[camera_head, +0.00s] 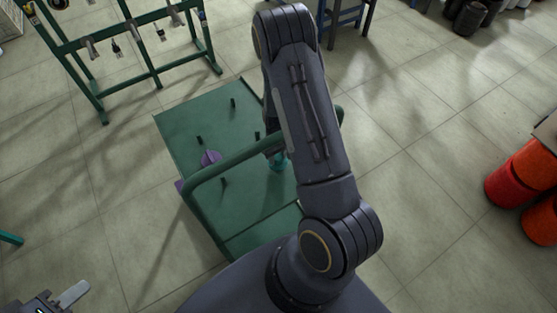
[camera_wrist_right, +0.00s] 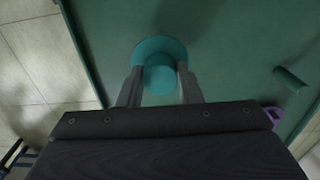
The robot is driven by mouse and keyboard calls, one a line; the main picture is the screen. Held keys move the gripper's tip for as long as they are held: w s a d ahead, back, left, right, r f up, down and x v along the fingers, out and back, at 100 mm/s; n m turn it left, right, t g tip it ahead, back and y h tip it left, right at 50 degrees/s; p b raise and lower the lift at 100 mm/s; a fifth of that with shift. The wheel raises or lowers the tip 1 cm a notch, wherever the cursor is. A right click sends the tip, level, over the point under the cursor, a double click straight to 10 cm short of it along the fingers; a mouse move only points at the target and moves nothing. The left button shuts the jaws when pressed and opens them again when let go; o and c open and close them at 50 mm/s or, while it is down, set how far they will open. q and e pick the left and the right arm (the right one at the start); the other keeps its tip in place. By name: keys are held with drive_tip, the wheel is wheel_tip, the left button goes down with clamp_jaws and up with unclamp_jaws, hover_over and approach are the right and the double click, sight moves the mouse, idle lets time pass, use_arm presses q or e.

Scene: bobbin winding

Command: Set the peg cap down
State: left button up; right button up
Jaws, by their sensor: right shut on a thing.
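The teal peg cap (camera_wrist_right: 159,50) has a round flange and a knob. My right gripper (camera_wrist_right: 160,74) is shut on the knob, one finger on each side. My right arm hides most of the right gripper in the head view. My left gripper (camera_head: 72,295) is partly in view at the bottom left, away from the cart; only one finger shows clearly.
Several short dark pegs stand on the cart top. A purple piece (camera_head: 210,157) sits at its left side, near the green handle rail (camera_head: 225,165). A green rack (camera_head: 130,60) stands at the back left, and red-orange drums (camera_head: 520,178) at the right. Open floor surrounds the cart.

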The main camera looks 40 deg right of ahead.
sight(278, 156)
wheel_tip(278, 156, down, 3)
drive_tip(key=shift+s+d+f, duration=0.1)
drive_tip(key=shift+f, duration=0.1)
drive_tip(key=o, duration=1.1)
wheel_tip(278, 156, up, 12)
drive_tip(key=shift+r, duration=0.1)
idle(0.3)
